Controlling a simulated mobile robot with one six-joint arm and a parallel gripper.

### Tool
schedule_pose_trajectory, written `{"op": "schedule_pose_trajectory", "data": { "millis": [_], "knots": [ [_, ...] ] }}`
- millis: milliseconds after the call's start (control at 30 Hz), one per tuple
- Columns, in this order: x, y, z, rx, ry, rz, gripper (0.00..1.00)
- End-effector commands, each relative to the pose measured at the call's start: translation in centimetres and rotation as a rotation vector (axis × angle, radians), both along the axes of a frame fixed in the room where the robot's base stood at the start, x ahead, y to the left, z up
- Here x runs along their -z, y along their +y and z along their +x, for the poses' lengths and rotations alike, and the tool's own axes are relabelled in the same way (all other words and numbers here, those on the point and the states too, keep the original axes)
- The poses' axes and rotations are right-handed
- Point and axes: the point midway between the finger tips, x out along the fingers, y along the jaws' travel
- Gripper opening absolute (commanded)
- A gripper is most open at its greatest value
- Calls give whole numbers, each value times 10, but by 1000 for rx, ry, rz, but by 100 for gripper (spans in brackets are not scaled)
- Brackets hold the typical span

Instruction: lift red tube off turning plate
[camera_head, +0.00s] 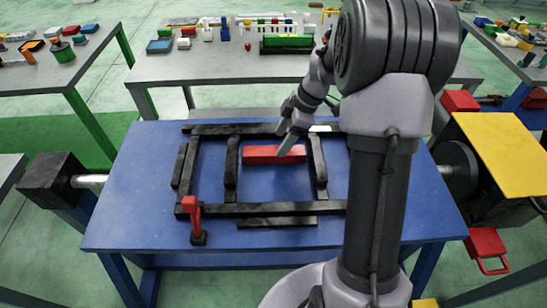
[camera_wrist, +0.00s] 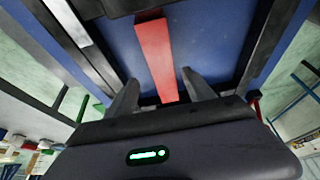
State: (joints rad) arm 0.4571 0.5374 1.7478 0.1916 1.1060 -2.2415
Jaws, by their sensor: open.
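The red tube (camera_head: 262,155) is a long red bar lying on the blue turning plate (camera_head: 130,190), inside the black frame. My gripper (camera_head: 287,150) reaches down from the upper right to the tube's right part and hides a little of it. In the wrist view the red tube (camera_wrist: 155,52) runs up and down the picture between the two fingers of my gripper (camera_wrist: 159,79). The fingers are apart, one to each side of the tube in the picture, with nothing gripped. I cannot tell how high the fingertips are above the plate.
Black frame bars (camera_head: 231,165) stand close to both ends of the tube. A red clamp (camera_head: 194,212) stands at the frame's front left corner. A grey table (camera_head: 215,68) with many small items stands behind. The plate's front left is clear.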

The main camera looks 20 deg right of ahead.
Motion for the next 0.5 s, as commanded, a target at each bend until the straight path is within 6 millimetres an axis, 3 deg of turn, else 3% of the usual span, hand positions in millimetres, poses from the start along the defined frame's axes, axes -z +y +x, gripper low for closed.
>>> {"op": "schedule_pose_trajectory", "data": {
  "millis": [300,500],
  "knots": [
    [49,21,2,1,0,0,62],
    [51,23,3,3,-1,0,62]
  ]
}}
